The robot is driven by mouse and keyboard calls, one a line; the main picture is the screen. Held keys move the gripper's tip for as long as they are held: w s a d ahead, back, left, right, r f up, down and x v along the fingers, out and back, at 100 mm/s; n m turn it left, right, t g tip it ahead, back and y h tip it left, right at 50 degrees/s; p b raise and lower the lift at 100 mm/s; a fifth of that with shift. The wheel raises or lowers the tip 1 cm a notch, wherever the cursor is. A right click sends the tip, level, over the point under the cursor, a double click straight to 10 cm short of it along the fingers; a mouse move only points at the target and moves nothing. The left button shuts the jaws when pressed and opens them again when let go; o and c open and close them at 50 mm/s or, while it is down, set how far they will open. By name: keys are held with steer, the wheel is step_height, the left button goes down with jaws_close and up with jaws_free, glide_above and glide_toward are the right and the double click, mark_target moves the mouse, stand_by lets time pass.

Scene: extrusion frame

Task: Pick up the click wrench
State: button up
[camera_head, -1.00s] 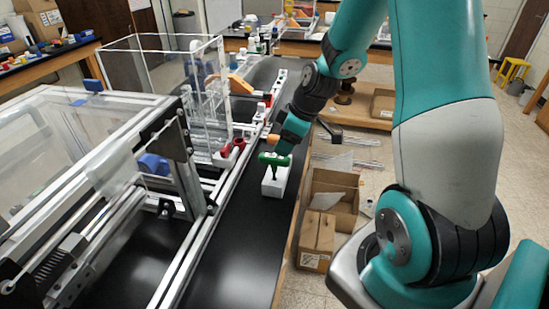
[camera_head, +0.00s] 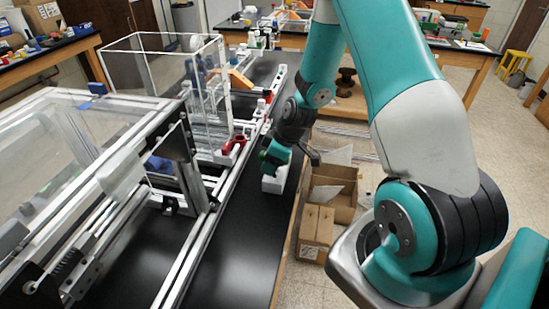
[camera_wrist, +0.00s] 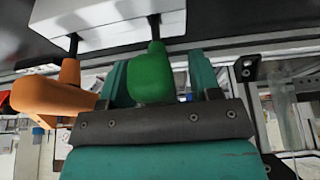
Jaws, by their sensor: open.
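Two T-handle tools stand in a white block (camera_head: 273,185) on the black bench; the block also shows at the top of the wrist view (camera_wrist: 112,28). One has a green handle (camera_wrist: 152,75), the other an orange handle (camera_wrist: 45,95); no label shows which is the click wrench. My gripper (camera_wrist: 162,82) is open, its teal fingers on either side of the green handle. I cannot tell whether they touch it. The orange handle is outside the fingers, to the left. In the head view my gripper (camera_head: 275,155) mostly hides the handles.
An aluminium extrusion rail (camera_head: 215,205) runs along the bench left of the block, with a clear-walled enclosure (camera_head: 165,75) beyond. A red part (camera_head: 234,146) sits near the rail. Cardboard boxes (camera_head: 318,228) stand on the floor at right. The bench in front of the block is clear.

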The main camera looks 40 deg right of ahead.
steer(key=c, duration=1)
step_height(320, 180, up, 20)
steer(key=b, duration=0.3)
steer(key=shift+o, duration=0.6)
jaws_close()
step_height(320, 180, up, 6)
steer(key=p, duration=0.4)
steer(key=shift+r+p, duration=0.25)
steer(key=shift+p, duration=0.1)
